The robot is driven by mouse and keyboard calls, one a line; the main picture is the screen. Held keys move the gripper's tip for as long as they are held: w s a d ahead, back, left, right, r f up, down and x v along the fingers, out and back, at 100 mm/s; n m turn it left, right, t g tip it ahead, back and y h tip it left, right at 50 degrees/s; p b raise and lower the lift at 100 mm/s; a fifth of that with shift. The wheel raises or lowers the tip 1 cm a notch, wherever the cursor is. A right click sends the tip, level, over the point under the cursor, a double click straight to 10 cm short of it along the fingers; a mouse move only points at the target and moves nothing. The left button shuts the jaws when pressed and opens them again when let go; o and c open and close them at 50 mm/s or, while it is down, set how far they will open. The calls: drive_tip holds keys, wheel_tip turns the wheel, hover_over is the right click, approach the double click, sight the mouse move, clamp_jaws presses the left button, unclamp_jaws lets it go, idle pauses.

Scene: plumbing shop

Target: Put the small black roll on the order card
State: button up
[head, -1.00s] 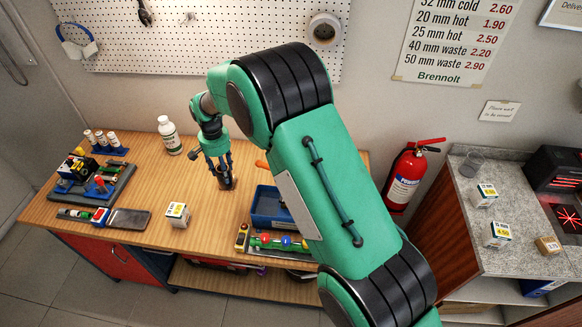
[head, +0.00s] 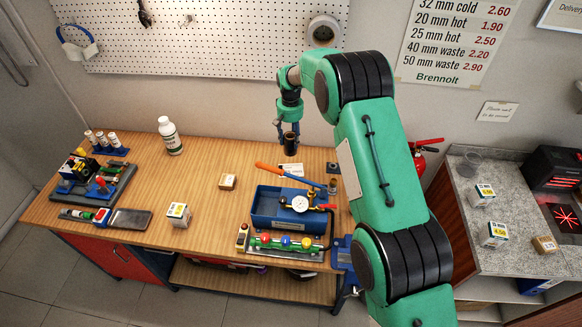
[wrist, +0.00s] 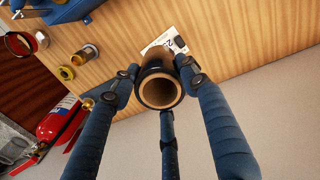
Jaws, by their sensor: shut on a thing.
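My gripper (head: 289,130) is shut on the small black roll (head: 291,146) and holds it near the back right of the wooden bench. The wrist view shows the roll (wrist: 153,68) nearly end-on, with a tan core and open hole, between the fingers (wrist: 163,82). The white order card (head: 291,171) lies on the bench just in front of and below the roll in the head view. In the wrist view the card (wrist: 158,47) is partly hidden behind the roll. A small dark patch shows on it. I cannot tell the exact gap between roll and card.
A blue test pump (head: 285,207) with gauge and orange handle stands close in front of the card. Bare bench lies left of the card.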

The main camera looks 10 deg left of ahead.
sight(290, 147)
wheel_tip(290, 147, down, 4)
drive_tip(key=shift+a, duration=0.1)
drive_tip(key=shift+f, duration=0.55)
drive_tip(key=shift+f+p, duration=0.45)
drive_tip(key=shift+f, duration=2.45)
drive_tip(key=shift+f+p, duration=0.4)
drive_tip(key=shift+f, duration=1.7)
drive_tip(key=shift+f, duration=0.2)
drive_tip(key=o, duration=1.3)
drive_tip(key=shift+c, duration=0.2)
